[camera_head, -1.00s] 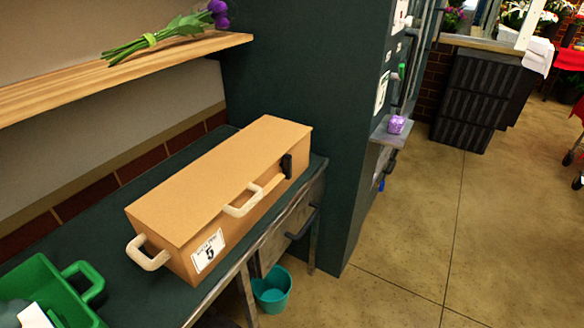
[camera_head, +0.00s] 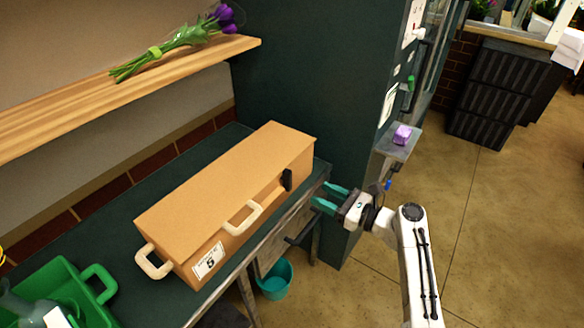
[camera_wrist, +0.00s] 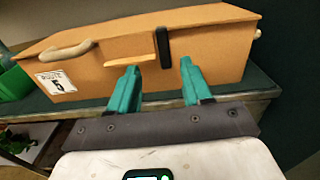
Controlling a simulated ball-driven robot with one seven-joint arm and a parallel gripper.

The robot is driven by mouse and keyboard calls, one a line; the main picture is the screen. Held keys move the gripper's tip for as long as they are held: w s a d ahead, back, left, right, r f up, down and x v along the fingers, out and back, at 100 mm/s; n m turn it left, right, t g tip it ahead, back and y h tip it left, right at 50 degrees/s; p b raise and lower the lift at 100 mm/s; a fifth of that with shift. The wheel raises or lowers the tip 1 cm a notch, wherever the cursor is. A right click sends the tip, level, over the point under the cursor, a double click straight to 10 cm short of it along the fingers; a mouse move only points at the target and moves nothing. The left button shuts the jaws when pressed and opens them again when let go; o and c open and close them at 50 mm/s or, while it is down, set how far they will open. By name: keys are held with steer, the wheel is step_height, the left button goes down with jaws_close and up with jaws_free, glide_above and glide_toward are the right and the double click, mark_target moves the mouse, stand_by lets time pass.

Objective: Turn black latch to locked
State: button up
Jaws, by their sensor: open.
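The black latch (camera_head: 287,179) is a small upright bar on the front face of a long tan box (camera_head: 225,195), near its right end. In the wrist view the latch (camera_wrist: 162,47) stands vertical, just beyond and between my fingertips. My gripper (camera_head: 330,197) has two teal fingers and is in front of the box's right end, apart from the latch. The box lid looks closed.
The box sits on a dark green bench (camera_head: 130,285) against a dark cabinet (camera_head: 310,80). White handles (camera_head: 243,218) stick out from the box. A green crate (camera_head: 62,290) is at left, and a wooden shelf (camera_head: 60,115) with purple flowers (camera_head: 180,45) hangs above.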

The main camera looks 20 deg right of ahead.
mark_target(291, 176)
steer(key=x, duration=1.1)
steer(key=shift+w+d+r, duration=0.1)
steer(key=shift+r, duration=0.2)
jaws_close()
